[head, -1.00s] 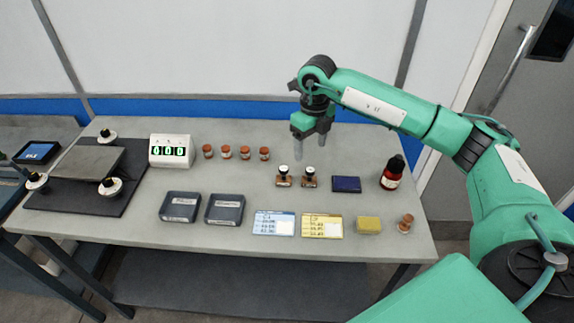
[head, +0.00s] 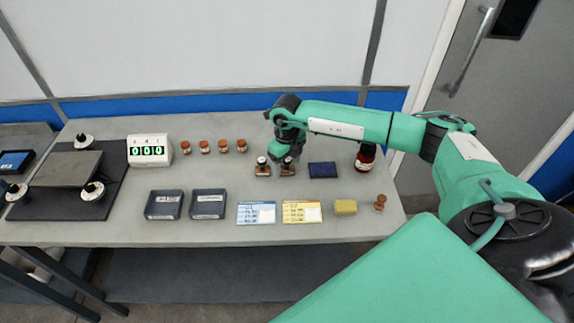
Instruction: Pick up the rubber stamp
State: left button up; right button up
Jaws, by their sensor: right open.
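Two small stamps stand side by side at the back middle of the bench, each with a brown base and a dark, pale-topped handle: the left stamp (head: 262,168) and the right stamp (head: 288,169). My right gripper (head: 285,155) is open, pointing down, with its fingers low at the right stamp's upper part. The fingers partly hide its handle, and I cannot tell whether they touch it. The left stamp stands just beside the gripper. My left gripper is not in view.
A dark blue pad (head: 323,170) and a dark red bottle (head: 365,157) stand to the right. Several brown-capped vials (head: 222,147) stand left. Cards (head: 256,213), a yellow block (head: 345,207) and a small brown piece (head: 380,203) lie in front.

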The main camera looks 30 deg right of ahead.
jog(key=shift+f, duration=0.45)
jog(key=shift+c, duration=0.2)
jog(key=c, duration=0.9)
jog(key=shift+r, duration=0.1)
